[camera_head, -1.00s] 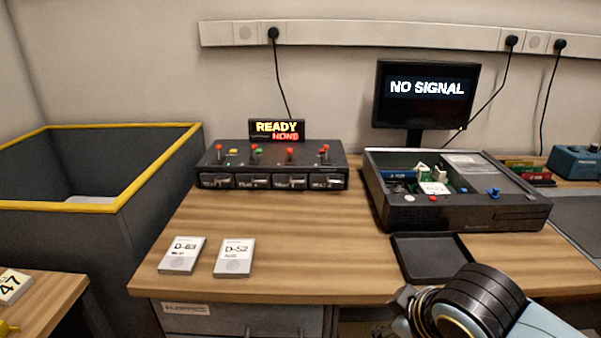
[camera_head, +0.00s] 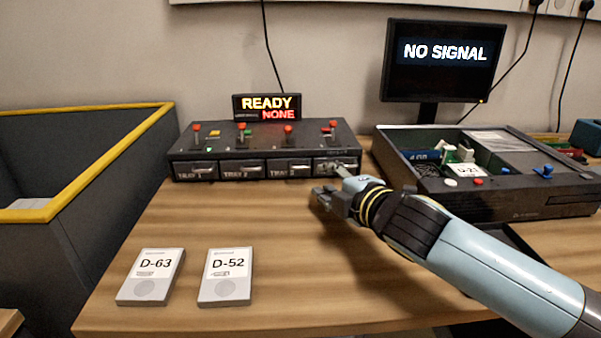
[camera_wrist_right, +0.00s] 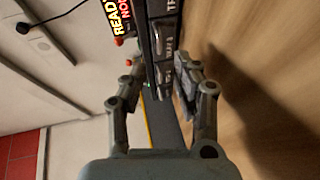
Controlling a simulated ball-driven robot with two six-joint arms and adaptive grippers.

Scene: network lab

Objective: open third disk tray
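The black disk unit (camera_head: 262,140) stands at the back of the wooden table with a row of tray fronts. The third tray (camera_head: 289,168) from the left looks closed, flush with its neighbours. My right gripper (camera_head: 332,185) is in front of the unit's right end, near the third and fourth trays, partly covering the fourth. In the right wrist view, its two fingers (camera_wrist_right: 157,85) are apart with nothing between them, facing the tray fronts and their handles (camera_wrist_right: 164,40). Contact with a handle cannot be made out. My left gripper is out of view.
A sign (camera_head: 266,107) above the unit reads READY and NONE. Two disks, D-63 (camera_head: 150,277) and D-52 (camera_head: 226,277), lie on the front left of the table. An open black case (camera_head: 510,202) stands at right. A yellow-rimmed bin (camera_head: 90,190) is at left.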

